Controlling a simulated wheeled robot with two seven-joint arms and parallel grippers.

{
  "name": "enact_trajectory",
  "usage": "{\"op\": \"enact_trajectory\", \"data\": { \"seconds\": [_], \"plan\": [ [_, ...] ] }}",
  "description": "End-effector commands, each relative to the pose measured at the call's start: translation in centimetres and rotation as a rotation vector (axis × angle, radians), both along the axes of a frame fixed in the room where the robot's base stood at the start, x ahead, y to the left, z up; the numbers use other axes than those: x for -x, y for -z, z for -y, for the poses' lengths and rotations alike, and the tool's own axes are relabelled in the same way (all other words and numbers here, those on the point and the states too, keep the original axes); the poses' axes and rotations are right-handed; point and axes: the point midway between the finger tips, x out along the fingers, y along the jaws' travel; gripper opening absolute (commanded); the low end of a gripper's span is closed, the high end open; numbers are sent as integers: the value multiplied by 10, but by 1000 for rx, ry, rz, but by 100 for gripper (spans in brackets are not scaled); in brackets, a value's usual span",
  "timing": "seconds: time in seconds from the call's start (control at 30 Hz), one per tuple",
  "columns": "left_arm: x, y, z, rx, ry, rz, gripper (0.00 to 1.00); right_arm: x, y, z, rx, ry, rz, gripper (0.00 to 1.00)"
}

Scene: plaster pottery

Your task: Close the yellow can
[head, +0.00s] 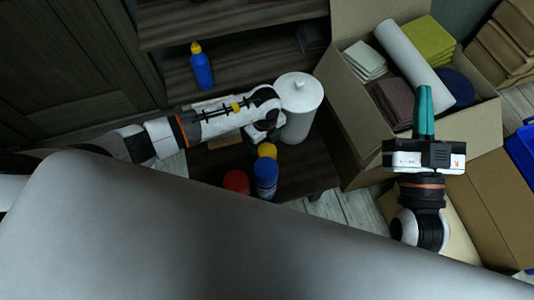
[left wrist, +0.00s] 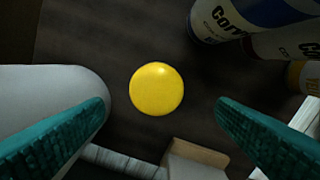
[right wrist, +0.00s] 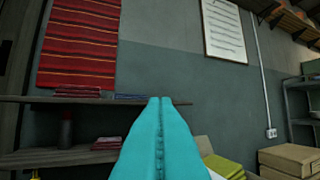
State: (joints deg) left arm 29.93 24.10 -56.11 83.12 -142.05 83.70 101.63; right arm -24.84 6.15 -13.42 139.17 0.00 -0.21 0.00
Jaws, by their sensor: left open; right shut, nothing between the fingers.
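A glossy yellow disc, looking like a lid (left wrist: 157,88), shows between the fingers of my left gripper in the left wrist view. It likely matches the yellow round thing (head: 267,151) beside the blue can in the head view. A yellow can (left wrist: 303,76) is cut off at the right edge of the left wrist view; its top is not clear. My left gripper (head: 260,136) is open above the dark low table, its fingers apart from the disc. My right gripper (head: 425,100) is shut and empty, pointing away over the cardboard box; its joined fingers fill the right wrist view.
A blue can (head: 266,176) and a red can (head: 236,181) stand near the table's front. A white canister (head: 298,105) stands beside my left gripper. An open cardboard box (head: 350,110) of cloths is at right. A blue bottle (head: 201,70) stands on the shelf behind.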

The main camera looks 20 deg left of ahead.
Motion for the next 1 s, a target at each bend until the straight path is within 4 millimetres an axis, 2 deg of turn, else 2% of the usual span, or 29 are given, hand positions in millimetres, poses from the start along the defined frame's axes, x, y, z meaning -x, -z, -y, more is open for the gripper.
{"op": "enact_trajectory", "data": {
  "seconds": [0.2,0.4,0.83,1.0],
  "plan": [
    [0,23,0,0,0,-1,80,17,-26,0,-60,-12,212,0],
    [0,33,1,1,1,-1,80,30,-42,1,-97,-19,337,0],
    [0,34,0,1,1,-1,80,33,-45,1,-105,-20,363,0],
    [0,43,2,1,1,-1,80,46,-53,3,-136,-26,467,0]
  ]
}}
